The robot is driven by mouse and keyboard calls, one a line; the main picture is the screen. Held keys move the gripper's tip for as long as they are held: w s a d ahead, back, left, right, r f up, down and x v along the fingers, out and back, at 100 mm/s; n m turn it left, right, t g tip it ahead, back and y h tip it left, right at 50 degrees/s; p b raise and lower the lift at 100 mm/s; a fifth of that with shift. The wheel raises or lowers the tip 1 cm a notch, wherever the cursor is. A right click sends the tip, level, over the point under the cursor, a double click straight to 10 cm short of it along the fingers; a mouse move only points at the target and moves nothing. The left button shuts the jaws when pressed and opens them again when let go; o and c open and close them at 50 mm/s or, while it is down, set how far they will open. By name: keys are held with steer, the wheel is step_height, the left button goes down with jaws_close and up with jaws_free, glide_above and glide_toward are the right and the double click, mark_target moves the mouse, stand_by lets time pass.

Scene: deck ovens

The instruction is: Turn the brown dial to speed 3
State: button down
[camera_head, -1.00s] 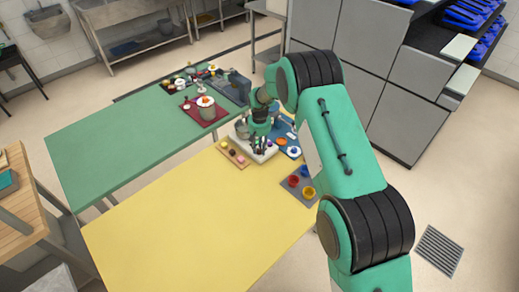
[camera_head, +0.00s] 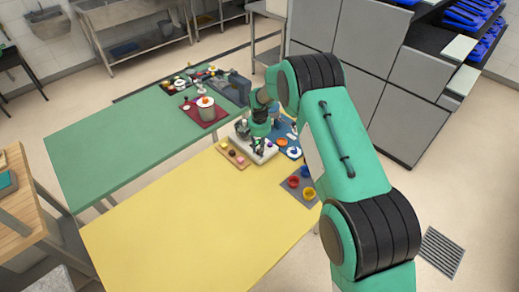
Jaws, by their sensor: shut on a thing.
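My gripper (camera_head: 258,147) is at the far end of the yellow table, reaching down onto a white panel (camera_head: 265,156). Its fingers are shut on a small part of that panel, which appears to be the brown dial. The fingers and the small scale hide the dial, so I cannot read its mark or the speed it points to. A small purple thing (camera_head: 269,143) shows on the panel just right of the fingers.
A wooden board (camera_head: 239,160) with small pink, dark and yellow pieces lies left of the panel. A grey tray (camera_head: 299,193) with red, blue and yellow cups is to the right. The yellow table (camera_head: 190,225) is clear nearer me.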

steer(key=c, duration=1.4)
jaws_free()
step_height(320, 180, up, 12)
